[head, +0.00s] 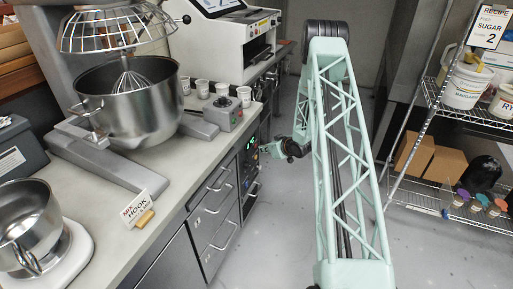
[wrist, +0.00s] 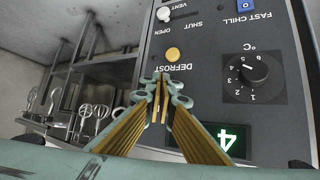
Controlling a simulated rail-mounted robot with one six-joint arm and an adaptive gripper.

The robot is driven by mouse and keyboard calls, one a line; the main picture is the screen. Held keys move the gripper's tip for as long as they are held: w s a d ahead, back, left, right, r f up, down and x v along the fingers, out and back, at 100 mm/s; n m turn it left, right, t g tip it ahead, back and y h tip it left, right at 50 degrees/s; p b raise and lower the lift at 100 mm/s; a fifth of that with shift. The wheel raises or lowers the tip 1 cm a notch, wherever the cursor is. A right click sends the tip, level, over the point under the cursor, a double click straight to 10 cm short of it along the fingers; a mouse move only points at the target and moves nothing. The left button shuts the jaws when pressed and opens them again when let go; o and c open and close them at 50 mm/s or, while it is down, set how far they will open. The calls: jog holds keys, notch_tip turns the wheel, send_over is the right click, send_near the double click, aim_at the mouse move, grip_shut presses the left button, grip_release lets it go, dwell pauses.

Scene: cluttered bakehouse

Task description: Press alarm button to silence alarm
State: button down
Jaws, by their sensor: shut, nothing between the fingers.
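The wrist view shows a dark control panel (wrist: 215,75) with its lettering upside down. It carries an orange round button (wrist: 172,54) marked DEFROST, a blue button (wrist: 245,5) marked FAST CHILL, a white VENT switch (wrist: 164,14), a black dial (wrist: 249,73) and a green display (wrist: 228,141) reading 4. I see no button labelled alarm. My gripper (wrist: 163,80) is shut and empty, its tips appearing just below the DEFROST button; contact cannot be told. In the head view my gripper (head: 268,148) is small, beside the lit panel (head: 252,146) on the counter front.
The counter (head: 170,190) holds a large mixer bowl (head: 135,100), a steel bowl (head: 28,225), several cups (head: 202,88) and a grey control box (head: 222,113). A wire shelf (head: 425,200) stands at right. Floor between is clear.

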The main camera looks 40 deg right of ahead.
jog(key=shift+s, duration=0.1)
jog(key=shift+s+d, duration=0.4)
jog(key=shift+s, duration=0.3)
jog(key=shift+s+d, duration=0.4)
jog(key=shift+s, duration=0.3)
jog(key=shift+s+d, duration=0.4)
jog(key=shift+s, duration=0.3)
jog(key=shift+r, duration=0.15)
